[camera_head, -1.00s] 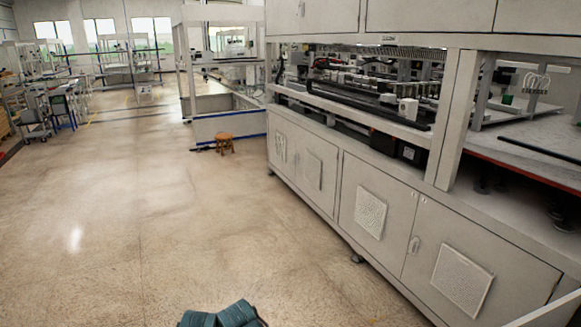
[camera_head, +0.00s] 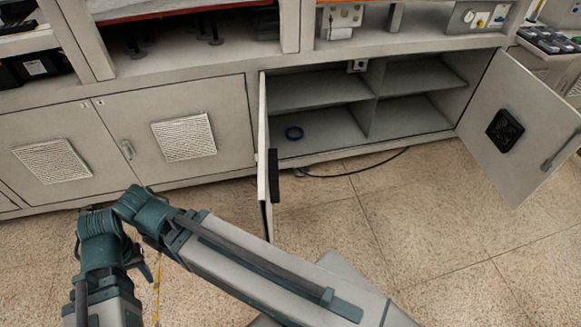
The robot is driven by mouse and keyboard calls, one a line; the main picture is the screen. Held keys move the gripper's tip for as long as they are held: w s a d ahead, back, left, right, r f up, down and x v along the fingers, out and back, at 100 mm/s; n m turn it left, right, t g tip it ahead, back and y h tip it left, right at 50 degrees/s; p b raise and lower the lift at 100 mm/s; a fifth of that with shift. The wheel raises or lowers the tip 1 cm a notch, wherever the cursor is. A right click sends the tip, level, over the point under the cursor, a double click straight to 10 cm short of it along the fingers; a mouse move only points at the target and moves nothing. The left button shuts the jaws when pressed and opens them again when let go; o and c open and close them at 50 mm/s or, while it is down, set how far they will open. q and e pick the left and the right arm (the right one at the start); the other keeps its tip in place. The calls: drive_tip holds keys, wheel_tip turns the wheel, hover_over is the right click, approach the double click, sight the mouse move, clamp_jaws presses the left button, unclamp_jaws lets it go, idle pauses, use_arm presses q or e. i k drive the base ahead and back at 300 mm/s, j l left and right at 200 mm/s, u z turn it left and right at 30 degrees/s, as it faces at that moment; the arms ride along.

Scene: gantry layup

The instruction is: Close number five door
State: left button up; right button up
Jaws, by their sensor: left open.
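A low cabinet bay (camera_head: 318,120) stands open between two light grey doors. Its left door (camera_head: 263,160) stands out toward me, nearly edge-on, with a dark block on its inner face. Its right door (camera_head: 535,110) is swung wide to the right and shows a black vent. No door number is readable, so I cannot tell which is number five. My arm crosses the lower picture in front of the cabinets. My left gripper (camera_head: 145,268) is mostly hidden at the teal joints; only a small prong shows, apart from both doors. My right gripper is not in view.
Shut doors with vent panels (camera_head: 184,137) line the left. Open floor (camera_head: 440,235) lies in front of the bay, below the right door.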

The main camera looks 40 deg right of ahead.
sight(271, 177)
drive_tip(key=i+j+z, duration=0.15)
drive_tip(key=z, duration=0.25)
drive_tip(key=i+j+z, duration=0.2)
drive_tip(key=z, duration=0.2)
drive_tip(key=i+j+z, duration=0.1)
drive_tip(key=j+z, duration=0.3)
drive_tip(key=i+j+z, duration=0.1)
drive_tip(key=j+z, duration=0.15)
drive_tip(key=z, duration=0.15)
drive_tip(key=j+z, duration=0.4)
drive_tip(key=k+l+z, duration=0.2)
drive_tip(key=k+l, duration=0.1)
drive_tip(key=k, duration=0.05)
